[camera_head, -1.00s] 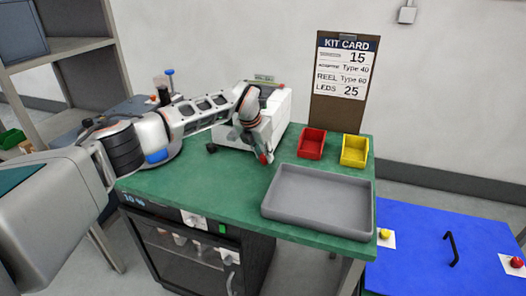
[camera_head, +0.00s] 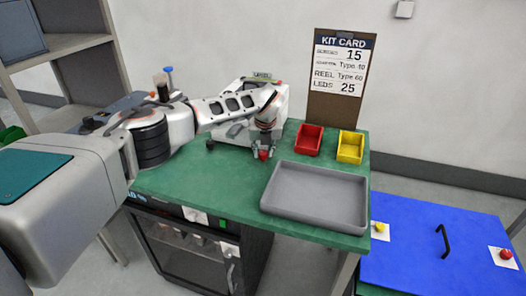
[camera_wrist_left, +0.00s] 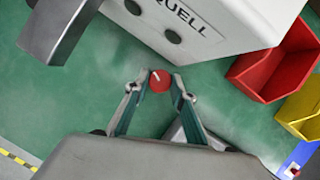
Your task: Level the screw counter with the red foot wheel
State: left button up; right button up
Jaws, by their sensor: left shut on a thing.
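The screw counter (camera_head: 283,105) is a white box-shaped machine at the back of the green bench, partly hidden behind my left arm. Its underside edge with dark round feet shows in the wrist view (camera_wrist_left: 225,28). The red foot wheel (camera_wrist_left: 159,82) is a small red disc with a white mark, close to the counter's front edge. My left gripper (camera_head: 264,154) points down in front of the counter, and its fingertips are shut on the red foot wheel, one on each side. Whether the counter is level cannot be told. My right gripper is not in view.
A grey tray (camera_head: 315,216) lies on the front right of the green bench (camera_head: 215,185). A red bin (camera_head: 309,140) and a yellow bin (camera_head: 350,147) stand right of the counter. The kit card (camera_head: 341,75) stands behind them. A blue surface (camera_head: 420,240) is at the right.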

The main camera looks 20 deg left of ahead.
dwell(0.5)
pick_arm(q)
jog(key=o, duration=1.1)
jog(key=shift+r, duration=0.15)
jog(key=v, duration=1.1)
jog(key=shift+s+d+r, duration=0.2)
jog(key=shift+s+r, duration=0.05)
jog(key=shift+r, duration=0.1)
